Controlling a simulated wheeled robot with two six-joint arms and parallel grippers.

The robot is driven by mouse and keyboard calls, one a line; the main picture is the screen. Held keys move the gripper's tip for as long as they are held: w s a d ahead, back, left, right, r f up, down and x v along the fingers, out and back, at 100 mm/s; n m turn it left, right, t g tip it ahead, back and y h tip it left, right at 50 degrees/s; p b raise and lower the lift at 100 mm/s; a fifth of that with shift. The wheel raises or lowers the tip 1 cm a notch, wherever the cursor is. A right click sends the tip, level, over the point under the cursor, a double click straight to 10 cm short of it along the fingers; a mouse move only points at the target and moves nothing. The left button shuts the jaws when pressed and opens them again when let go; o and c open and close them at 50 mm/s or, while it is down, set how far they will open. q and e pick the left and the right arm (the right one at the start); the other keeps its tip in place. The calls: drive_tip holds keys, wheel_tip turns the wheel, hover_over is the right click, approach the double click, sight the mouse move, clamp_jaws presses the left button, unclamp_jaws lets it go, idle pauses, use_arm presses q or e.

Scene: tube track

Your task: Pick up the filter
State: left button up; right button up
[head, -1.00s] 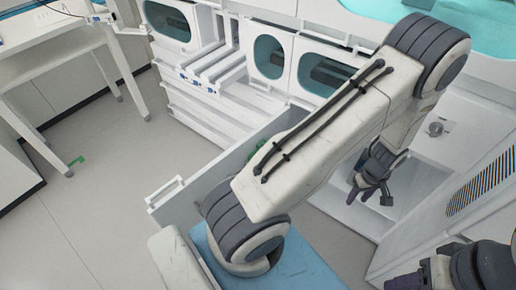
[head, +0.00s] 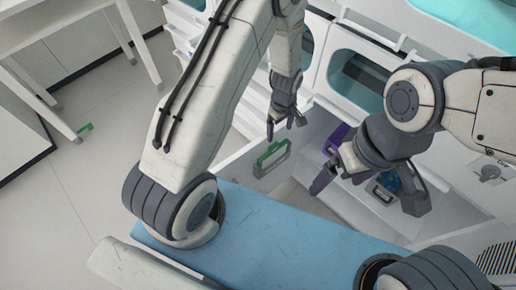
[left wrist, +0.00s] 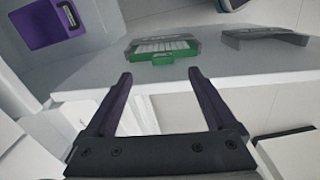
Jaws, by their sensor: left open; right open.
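The filter appears to be the green-framed piece with pale pleats (left wrist: 163,51) on a white surface in the left wrist view. In the head view the same green-edged piece (head: 272,157) stands in a white open-topped bay. My left gripper (head: 286,127) is open and empty, just above and beyond the filter in the head view. In the left wrist view its two purple fingers (left wrist: 162,85) point toward the filter, which lies ahead and between them, apart from both. My right gripper (head: 369,194) is open, to the right of the filter, over the bay.
A purple piece (head: 337,138) sits right of the filter; a purple piece also shows at upper left in the left wrist view (left wrist: 57,24). A grey bracket-like part (left wrist: 265,37) lies right of the filter. A blue mat (head: 270,220) is in front. White cabinets line the back.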

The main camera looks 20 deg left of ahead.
sight(274, 145)
use_arm(q)
drive_tip(key=f, duration=0.3)
drive_tip(key=a+f+p, duration=0.1)
drive_tip(key=f, duration=0.6)
drive_tip(key=shift+w+a+f, duration=0.15)
drive_tip(key=shift+a, duration=0.1)
clamp_jaws()
wheel_tip(274, 145, up, 28)
drive_tip(key=shift+b, duration=0.35)
idle(0.4)
drive_tip(key=shift+r+p, duration=0.3)
drive_tip(key=shift+p, duration=0.1)
